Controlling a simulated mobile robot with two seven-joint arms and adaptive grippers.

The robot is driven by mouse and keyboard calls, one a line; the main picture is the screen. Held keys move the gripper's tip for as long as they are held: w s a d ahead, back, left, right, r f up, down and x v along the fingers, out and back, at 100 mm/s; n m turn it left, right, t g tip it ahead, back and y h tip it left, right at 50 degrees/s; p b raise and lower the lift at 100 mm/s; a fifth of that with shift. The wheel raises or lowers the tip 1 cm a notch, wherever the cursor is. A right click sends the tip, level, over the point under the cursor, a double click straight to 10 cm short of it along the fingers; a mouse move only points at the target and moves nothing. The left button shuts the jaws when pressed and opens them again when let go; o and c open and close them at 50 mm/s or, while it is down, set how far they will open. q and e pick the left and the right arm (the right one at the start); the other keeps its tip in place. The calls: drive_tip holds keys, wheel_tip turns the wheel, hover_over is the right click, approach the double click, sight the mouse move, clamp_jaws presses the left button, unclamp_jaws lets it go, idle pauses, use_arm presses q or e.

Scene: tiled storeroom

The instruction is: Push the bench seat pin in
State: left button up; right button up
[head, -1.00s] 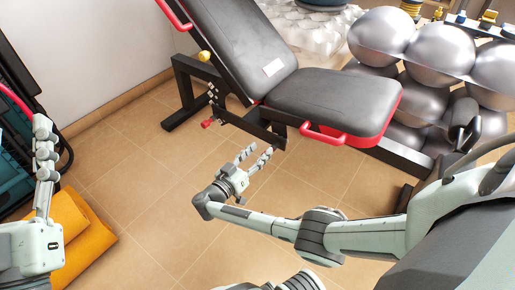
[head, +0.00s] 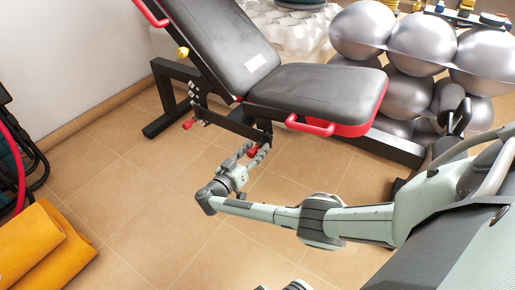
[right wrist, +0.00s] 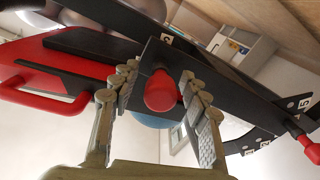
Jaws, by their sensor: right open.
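The bench (head: 318,95) has a black padded seat with red edging and a raised backrest. A red-knobbed seat pin (right wrist: 160,92) sits on the black frame below the seat, in the middle of the right wrist view. It also shows small in the head view (head: 253,151), partly hidden by my fingers. My right gripper (head: 250,158) is open below the seat. In the right wrist view its fingers (right wrist: 160,100) stand on either side of the red knob, with gaps visible. I cannot tell how deep the pin sits.
A second red knob (head: 189,124) is on the frame's left, by numbered holes. A yellow knob (head: 183,51) is at the backrest. A red handle (head: 310,125) sits under the seat's front. Silver balls (head: 405,45) are stacked behind. Orange rolled mats (head: 40,248) lie left. Tiled floor is clear in front.

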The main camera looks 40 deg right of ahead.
drive_tip(key=shift+x, duration=0.8)
clamp_jaws()
